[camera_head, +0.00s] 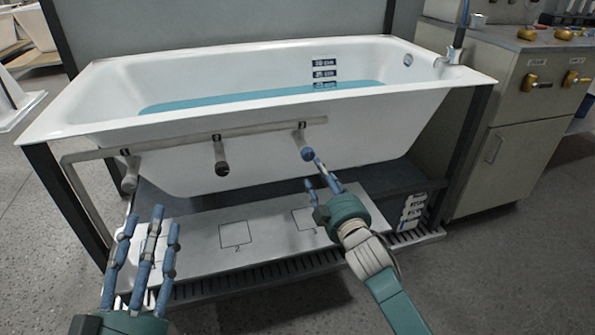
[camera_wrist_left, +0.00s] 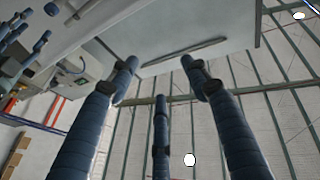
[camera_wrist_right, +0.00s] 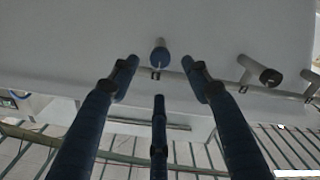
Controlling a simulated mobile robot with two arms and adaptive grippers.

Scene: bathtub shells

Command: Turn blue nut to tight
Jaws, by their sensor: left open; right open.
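The blue nut (camera_head: 308,154) caps the end of the stub pipe marked 3, on the rail along the tub's front. It also shows in the right wrist view (camera_wrist_right: 160,57), ahead of and between my two outer fingers, with a visible gap to each. My right gripper (camera_head: 313,174) is open and empty, its fingertips just below and close to the nut; in the head view one fingertip overlaps its lower edge, and contact cannot be told. My left gripper (camera_head: 152,226) is open and empty, low in front of the left stub pipe, away from the nut.
Stub pipes 1 (camera_head: 129,182) and 2 (camera_head: 222,165) stick out to the left; pipe 2 has a dark end. A white board (camera_head: 190,240) with numbered squares lies below. The white bathtub (camera_head: 250,148) holds blue water. A cabinet (camera_head: 515,120) stands at the right.

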